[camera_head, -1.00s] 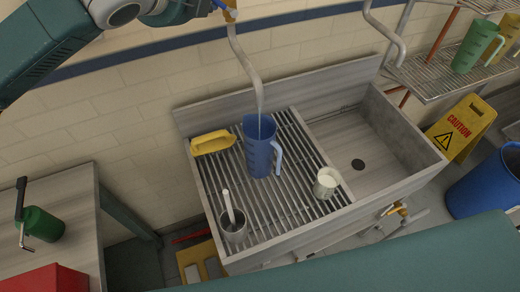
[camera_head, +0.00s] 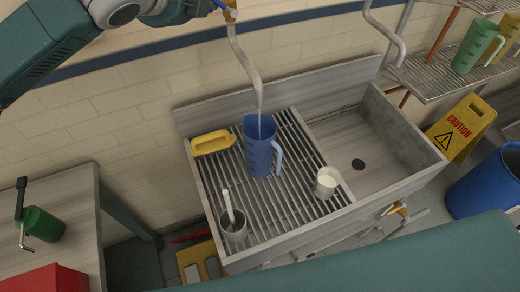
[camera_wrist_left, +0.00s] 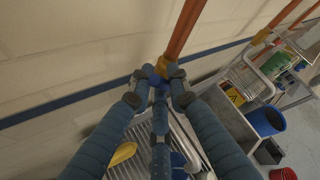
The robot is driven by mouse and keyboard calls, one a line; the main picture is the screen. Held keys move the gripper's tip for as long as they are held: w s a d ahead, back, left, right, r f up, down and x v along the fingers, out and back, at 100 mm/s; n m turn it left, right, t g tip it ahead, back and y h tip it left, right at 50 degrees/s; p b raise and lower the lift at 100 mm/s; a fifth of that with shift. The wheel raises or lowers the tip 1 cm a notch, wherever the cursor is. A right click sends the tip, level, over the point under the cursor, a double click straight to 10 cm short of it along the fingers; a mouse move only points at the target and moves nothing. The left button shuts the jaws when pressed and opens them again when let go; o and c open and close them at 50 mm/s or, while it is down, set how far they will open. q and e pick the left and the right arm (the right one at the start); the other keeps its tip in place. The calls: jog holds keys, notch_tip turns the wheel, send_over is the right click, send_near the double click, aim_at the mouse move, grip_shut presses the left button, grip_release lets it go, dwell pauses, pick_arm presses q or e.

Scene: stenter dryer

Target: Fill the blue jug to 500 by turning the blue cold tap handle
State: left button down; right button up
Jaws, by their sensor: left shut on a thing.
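The blue jug (camera_head: 259,147) stands upright on the slatted drainboard, its handle to the right. The end of the metal spout (camera_head: 258,95) is above its open top, and a thin pale stream seems to run down into it. I cannot read the water level or marks. In the left wrist view part of the jug (camera_wrist_left: 178,166) shows between my fingers. My left gripper (camera_wrist_left: 160,90) is shut on the blue cold tap handle (camera_wrist_left: 153,77) at the wall pipe. In the head view this handle is mostly cut off at the top edge. My right gripper is not in view.
A yellow object (camera_head: 213,142), a metal cup (camera_head: 233,229) and a white-filled cup (camera_head: 327,183) stand around the jug. The empty sink basin (camera_head: 350,150) is to the right, with a second spout (camera_head: 388,35) above it. A caution sign (camera_head: 458,130) stands farther right.

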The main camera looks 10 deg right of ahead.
pick_arm(q)
jog(key=shift+r, duration=0.35)
jog(key=f+n+t+h+b, duration=0.1)
jog(key=b, duration=0.3)
jog(key=a+f+n+h+b, duration=0.1)
jog(key=b, duration=0.4)
jog(key=shift+s+a+f+t+h, duration=0.2)
jog(key=shift+f+t+h, duration=0.1)
jog(key=shift+t, duration=0.1)
